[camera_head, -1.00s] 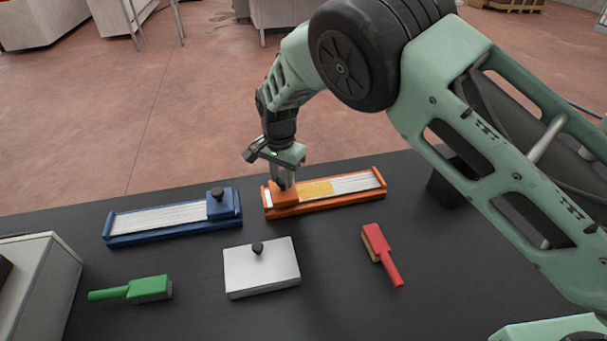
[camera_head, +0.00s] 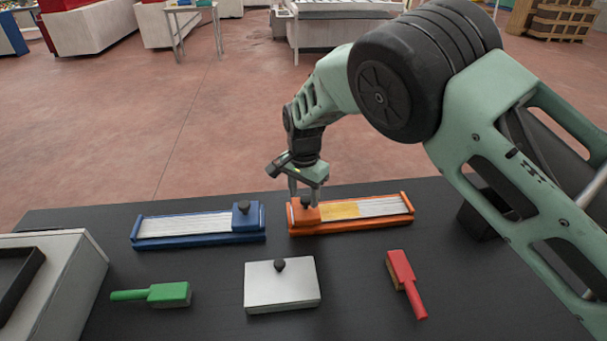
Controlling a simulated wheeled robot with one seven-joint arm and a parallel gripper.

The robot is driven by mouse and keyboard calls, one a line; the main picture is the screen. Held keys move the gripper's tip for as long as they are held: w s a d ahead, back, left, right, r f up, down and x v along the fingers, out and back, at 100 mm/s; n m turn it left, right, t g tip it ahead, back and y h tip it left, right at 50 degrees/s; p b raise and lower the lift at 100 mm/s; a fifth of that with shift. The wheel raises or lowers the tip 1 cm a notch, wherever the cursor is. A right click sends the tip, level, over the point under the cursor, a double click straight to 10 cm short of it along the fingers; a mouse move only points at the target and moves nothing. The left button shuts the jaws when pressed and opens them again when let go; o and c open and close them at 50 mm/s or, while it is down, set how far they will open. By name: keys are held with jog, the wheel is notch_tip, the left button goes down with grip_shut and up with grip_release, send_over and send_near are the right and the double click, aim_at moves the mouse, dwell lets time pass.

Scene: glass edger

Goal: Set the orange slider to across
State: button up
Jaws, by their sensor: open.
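The orange slider (camera_head: 306,215) is an orange block with a dark knob. It sits at the left end of its orange-framed track (camera_head: 350,227), which has a white scale with a yellow band (camera_head: 339,210) just right of the block. My gripper (camera_head: 304,196) is open and points down just above the orange block. Its fingers are spread at the height of the dark knob, which shows between or just below them. I cannot tell whether a finger touches the block.
A blue slider (camera_head: 246,217) stands at the right end of its own track to the left. A white plate with a knob (camera_head: 281,287), a green brush (camera_head: 152,294) and a red brush (camera_head: 404,280) lie nearer. A grey box (camera_head: 62,290) is at the left.

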aim_at(304, 199)
notch_tip(304, 199, up, 17)
jog(key=b, duration=0.4)
jog(key=shift+b, duration=0.4)
jog(key=s+d+f+n+b, duration=0.1)
jog(key=s+d+n, duration=0.4)
jog(key=s, duration=0.6)
jog(key=s+d+f+n+b, duration=0.1)
jog(key=s+d+f+n, duration=0.2)
jog(key=s+d, duration=0.4)
jog(key=s+d+f+n+b, duration=0.1)
jog(key=s+d+f+n, duration=0.2)
jog(key=s, duration=1.3)
jog(key=d+n, duration=0.3)
jog(key=shift+n+y, duration=0.3)
